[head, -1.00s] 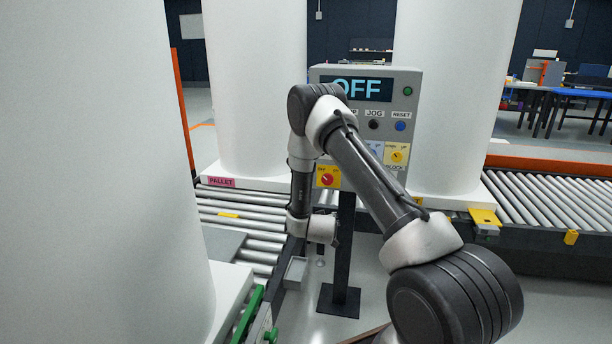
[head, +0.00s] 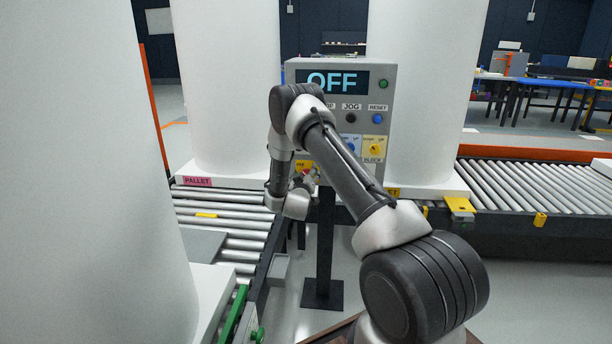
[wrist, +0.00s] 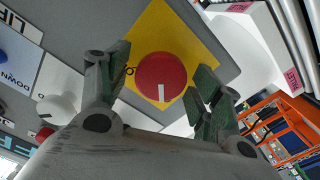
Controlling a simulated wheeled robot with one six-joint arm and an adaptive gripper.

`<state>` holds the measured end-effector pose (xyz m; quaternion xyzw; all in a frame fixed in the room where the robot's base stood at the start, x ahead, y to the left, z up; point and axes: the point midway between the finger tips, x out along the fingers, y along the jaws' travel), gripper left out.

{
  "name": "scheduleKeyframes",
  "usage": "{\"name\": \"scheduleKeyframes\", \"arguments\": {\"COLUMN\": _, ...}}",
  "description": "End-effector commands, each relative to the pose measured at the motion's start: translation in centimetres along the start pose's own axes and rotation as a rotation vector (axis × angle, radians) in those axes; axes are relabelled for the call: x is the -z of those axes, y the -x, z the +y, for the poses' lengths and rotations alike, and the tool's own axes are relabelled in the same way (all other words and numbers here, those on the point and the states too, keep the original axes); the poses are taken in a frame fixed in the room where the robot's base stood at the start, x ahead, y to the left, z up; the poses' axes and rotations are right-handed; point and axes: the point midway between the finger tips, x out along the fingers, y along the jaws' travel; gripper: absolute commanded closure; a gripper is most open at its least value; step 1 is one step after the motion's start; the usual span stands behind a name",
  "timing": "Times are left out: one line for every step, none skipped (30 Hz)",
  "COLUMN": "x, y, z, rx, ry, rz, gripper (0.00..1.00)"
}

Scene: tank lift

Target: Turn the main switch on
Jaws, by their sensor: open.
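The main switch is a red round knob (wrist: 161,72) with a white mark, on a yellow plate (wrist: 165,38) in the wrist view. The mark points toward the bottom of that picture. My gripper (wrist: 163,68) is open, with one finger on each side of the knob. I cannot tell whether the fingers touch it. In the head view my gripper (head: 304,184) is at the lower left of the grey control panel (head: 300,75), hiding most of the knob and its plate. The panel display (head: 331,82) reads OFF.
The panel also carries a black JOG button (head: 350,118), a blue RESET button (head: 378,119) and a yellow BLOCK switch (head: 376,147). Roller conveyors (head: 535,188) lie on both sides, with large white tanks (head: 225,80) around. A dark post (head: 325,240) holds the panel.

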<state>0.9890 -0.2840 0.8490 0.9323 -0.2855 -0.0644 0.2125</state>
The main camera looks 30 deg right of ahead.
Motion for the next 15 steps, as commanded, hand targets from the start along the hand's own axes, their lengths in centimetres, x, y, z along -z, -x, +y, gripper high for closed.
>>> {"name": "scheduleKeyframes", "arguments": {"x": -0.04, "y": -0.19, "z": 0.02, "rx": 0.000, "ry": 0.000, "rz": 0.000, "gripper": 0.35}}
{"name": "scheduleKeyframes", "arguments": {"x": -0.04, "y": -0.25, "z": 0.02, "rx": 0.000, "ry": 0.000, "rz": -0.001, "gripper": 0.35}}
{"name": "scheduleKeyframes", "arguments": {"x": -0.05, "y": -0.29, "z": 0.01, "rx": 0.000, "ry": 0.000, "rz": -0.001, "gripper": 0.35}}
{"name": "scheduleKeyframes", "arguments": {"x": -0.04, "y": -0.29, "z": 0.01, "rx": 0.000, "ry": 0.000, "rz": -0.001, "gripper": 0.35}}
{"name": "scheduleKeyframes", "arguments": {"x": -0.04, "y": -0.29, "z": 0.01, "rx": 0.000, "ry": 0.000, "rz": -0.001, "gripper": 0.35}}
{"name": "scheduleKeyframes", "arguments": {"x": -0.04, "y": -0.28, "z": 0.00, "rx": 0.000, "ry": 0.000, "rz": -0.001, "gripper": 0.35}}
{"name": "scheduleKeyframes", "arguments": {"x": -0.04, "y": -0.27, "z": 0.00, "rx": 0.001, "ry": 0.000, "rz": -0.001, "gripper": 0.35}}
{"name": "scheduleKeyframes", "arguments": {"x": -0.04, "y": -0.27, "z": 0.00, "rx": 0.001, "ry": 0.000, "rz": -0.001, "gripper": 0.35}}
{"name": "scheduleKeyframes", "arguments": {"x": -0.04, "y": -0.27, "z": 0.00, "rx": 0.001, "ry": 0.000, "rz": -0.001, "gripper": 0.40}}
{"name": "scheduleKeyframes", "arguments": {"x": -0.04, "y": -0.26, "z": 0.00, "rx": 0.001, "ry": 0.000, "rz": -0.001, "gripper": 0.46}}
{"name": "scheduleKeyframes", "arguments": {"x": -0.04, "y": -0.26, "z": 0.00, "rx": 0.001, "ry": 0.000, "rz": -0.001, "gripper": 0.51}}
{"name": "scheduleKeyframes", "arguments": {"x": -0.04, "y": -0.26, "z": 0.00, "rx": 0.001, "ry": 0.000, "rz": -0.001, "gripper": 0.59}}
{"name": "scheduleKeyframes", "arguments": {"x": -0.04, "y": -0.25, "z": 0.00, "rx": 0.001, "ry": 0.000, "rz": -0.001, "gripper": 0.64}}
{"name": "scheduleKeyframes", "arguments": {"x": -0.04, "y": -0.25, "z": -0.01, "rx": 0.001, "ry": 0.000, "rz": -0.001, "gripper": 0.70}}
{"name": "scheduleKeyframes", "arguments": {"x": -0.04, "y": -0.25, "z": 0.00, "rx": 0.001, "ry": 0.000, "rz": -0.001, "gripper": 0.77}}
